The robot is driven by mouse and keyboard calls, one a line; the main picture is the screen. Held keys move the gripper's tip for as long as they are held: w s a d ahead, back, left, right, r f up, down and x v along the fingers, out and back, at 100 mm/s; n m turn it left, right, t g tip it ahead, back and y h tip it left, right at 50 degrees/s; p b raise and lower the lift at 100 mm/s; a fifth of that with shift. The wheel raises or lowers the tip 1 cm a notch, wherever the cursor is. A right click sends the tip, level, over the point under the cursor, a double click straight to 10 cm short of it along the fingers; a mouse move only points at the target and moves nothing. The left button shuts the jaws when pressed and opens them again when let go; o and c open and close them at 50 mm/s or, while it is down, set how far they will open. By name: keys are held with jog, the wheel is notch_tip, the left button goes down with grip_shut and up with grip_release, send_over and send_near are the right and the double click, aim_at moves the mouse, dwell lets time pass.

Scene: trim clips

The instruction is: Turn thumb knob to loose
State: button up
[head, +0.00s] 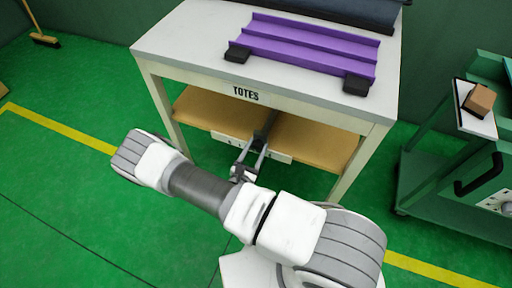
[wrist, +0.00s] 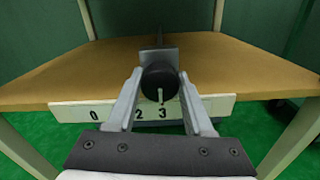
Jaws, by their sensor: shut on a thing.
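The thumb knob (wrist: 160,83) is a round black knob with a pale pointer line on its face, in the middle of the wrist view. The pointer hangs straight down, near the 3 of the scale. My gripper (wrist: 160,88) has one finger on each side of the knob and is shut on it. The white scale strip (wrist: 212,104) below it carries 0, 2 and 3; other marks are hidden behind the fingers. In the head view my gripper (head: 257,150) reaches under the table top to the lower shelf's front edge, and the knob cannot be made out there.
The white table (head: 190,42) marked TOTES holds a purple rail (head: 315,44) with black end blocks. Its wooden lower shelf (head: 205,108) lies behind the strip. A green cart (head: 440,185) with a cardboard box (head: 479,100) stands right. Table legs flank the arm.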

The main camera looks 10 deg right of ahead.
grip_shut()
